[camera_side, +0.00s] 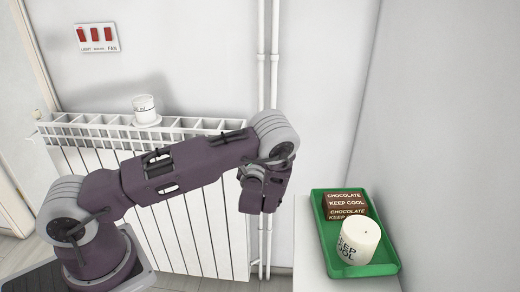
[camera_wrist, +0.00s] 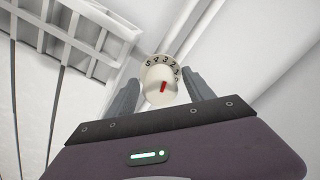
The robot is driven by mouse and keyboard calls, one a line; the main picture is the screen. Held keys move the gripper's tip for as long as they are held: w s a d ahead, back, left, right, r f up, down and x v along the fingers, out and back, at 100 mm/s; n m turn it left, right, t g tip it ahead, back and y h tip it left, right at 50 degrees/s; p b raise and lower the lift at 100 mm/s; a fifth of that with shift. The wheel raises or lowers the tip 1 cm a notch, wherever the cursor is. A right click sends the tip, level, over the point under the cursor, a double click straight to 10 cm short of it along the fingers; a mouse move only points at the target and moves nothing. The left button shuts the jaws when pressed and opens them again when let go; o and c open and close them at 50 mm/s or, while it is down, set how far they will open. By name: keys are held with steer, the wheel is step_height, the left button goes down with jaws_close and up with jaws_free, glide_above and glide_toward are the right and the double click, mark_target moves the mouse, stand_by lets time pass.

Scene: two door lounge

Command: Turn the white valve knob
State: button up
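The white valve knob (camera_wrist: 157,90) shows in the wrist view, with a red mark on its face and a collar of black numbers around its far side. My gripper (camera_wrist: 161,78) is open, with one grey finger on each side of the knob. Small gaps seem to show between fingers and knob; I cannot tell whether either finger touches it. In the side view my gripper's dark body (camera_side: 262,190) hangs in front of the radiator's right end. The knob and fingertips are hidden there.
A white radiator (camera_side: 195,225) stands against the wall, with a white cup (camera_side: 145,105) on top. Vertical pipes (camera_side: 261,75) run beside it. A switch panel (camera_side: 97,37) is on the wall.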

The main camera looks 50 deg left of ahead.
steer(key=v, duration=0.7)
steer(key=shift+s+r, duration=0.1)
